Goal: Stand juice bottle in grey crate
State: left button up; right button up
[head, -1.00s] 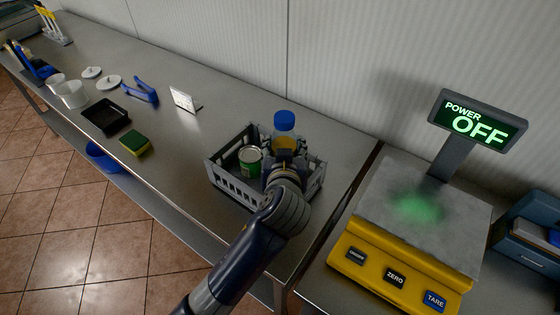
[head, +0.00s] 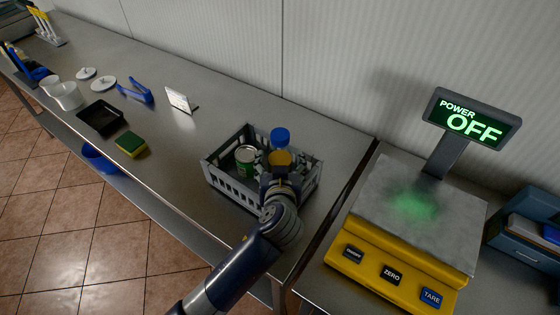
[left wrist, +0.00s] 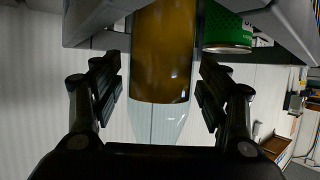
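The juice bottle (head: 280,158), with a blue cap and amber juice, is upright over the right half of the grey crate (head: 233,188). Its lower part is hidden behind my left gripper (head: 279,176), so I cannot tell whether its base touches the crate floor. My right gripper is not in view.
A green can (head: 246,158) stands in the crate's left half, beside the bottle. A yellow scale (head: 412,255) stands to the right. A sponge (head: 130,144), a black tray (head: 100,119) and a small card stand (head: 181,100) are on the steel counter to the left.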

pick_arm(q)
jog(key=shift+r, duration=0.25)
jog(key=b+v, duration=0.2)
jog(key=v, duration=0.9)
jog(key=shift+s+d, duration=0.1)
jog(key=shift+s, duration=0.05)
jog(key=shift+s+r, duration=0.2)
jog(key=shift+s, duration=0.1)
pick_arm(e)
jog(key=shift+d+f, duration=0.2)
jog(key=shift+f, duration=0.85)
pick_arm(q)
jog(key=shift+f, duration=0.1)
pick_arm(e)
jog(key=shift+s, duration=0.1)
